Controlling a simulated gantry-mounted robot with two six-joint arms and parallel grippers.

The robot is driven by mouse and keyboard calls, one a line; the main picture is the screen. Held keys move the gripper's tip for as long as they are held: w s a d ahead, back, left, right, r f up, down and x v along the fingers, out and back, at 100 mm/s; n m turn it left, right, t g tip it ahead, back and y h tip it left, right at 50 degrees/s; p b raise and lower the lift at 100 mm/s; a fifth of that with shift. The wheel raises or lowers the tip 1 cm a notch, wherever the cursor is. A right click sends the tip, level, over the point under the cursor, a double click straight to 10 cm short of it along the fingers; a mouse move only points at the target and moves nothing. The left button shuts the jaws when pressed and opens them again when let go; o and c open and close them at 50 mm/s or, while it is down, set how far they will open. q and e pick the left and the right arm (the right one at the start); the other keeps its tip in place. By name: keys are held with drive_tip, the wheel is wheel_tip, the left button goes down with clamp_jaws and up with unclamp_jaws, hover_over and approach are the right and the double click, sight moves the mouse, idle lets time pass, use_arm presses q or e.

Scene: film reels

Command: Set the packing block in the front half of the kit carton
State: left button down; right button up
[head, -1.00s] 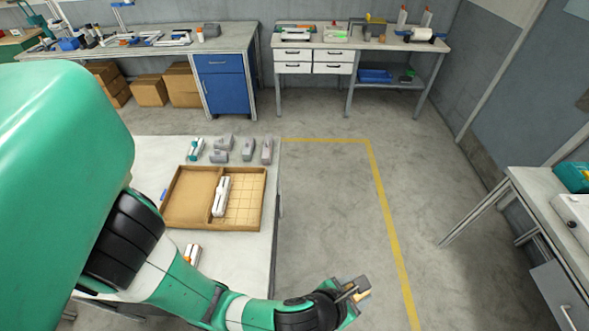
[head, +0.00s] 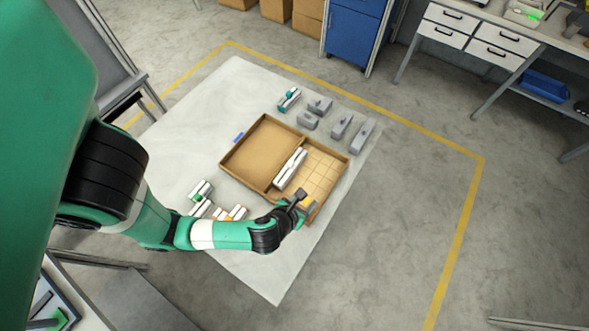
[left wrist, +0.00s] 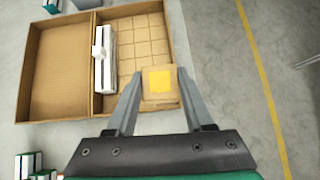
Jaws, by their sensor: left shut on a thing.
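The kit carton (head: 258,147) lies open on the table, with a plain half at left and a gridded half at right. It also shows in the left wrist view (left wrist: 62,75). A white device (head: 290,169) lies lengthwise in the gridded half, along the middle wall. My left gripper (head: 302,201) is at the carton's near right corner. In the left wrist view my left gripper (left wrist: 158,92) is shut on the packing block (left wrist: 159,86), a tan block with a yellow square. The block overlaps the carton's near right corner in that view; its height above it is unclear. My right gripper is not in view.
Several grey blocks (head: 341,126) and a white-and-teal item (head: 289,99) stand behind the carton. More white items (head: 201,190) lie at its near left. Bare table (head: 275,270) shows in front; floor lies to the right.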

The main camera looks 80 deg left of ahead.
use_arm(q)
drive_tip(key=s+a+f, duration=0.1)
drive_tip(key=s+f, duration=0.1)
drive_tip(key=s, duration=0.1)
drive_tip(key=b, duration=0.5)
hover_over(320, 179)
drive_tip(key=s+d, duration=0.3)
drive_tip(key=shift+n, duration=0.3)
drive_tip(key=f, duration=0.9)
drive_tip(key=shift+w, duration=0.2)
drive_tip(key=shift+w+a, duration=0.15)
drive_tip(key=shift+a+f, duration=0.15)
drive_tip(key=shift+f, duration=0.15)
wheel_tip(320, 179, down, 3)
drive_tip(key=shift+w+f+b, duration=0.1)
drive_tip(key=shift+f+b, duration=0.05)
drive_tip(key=shift+b, duration=1)
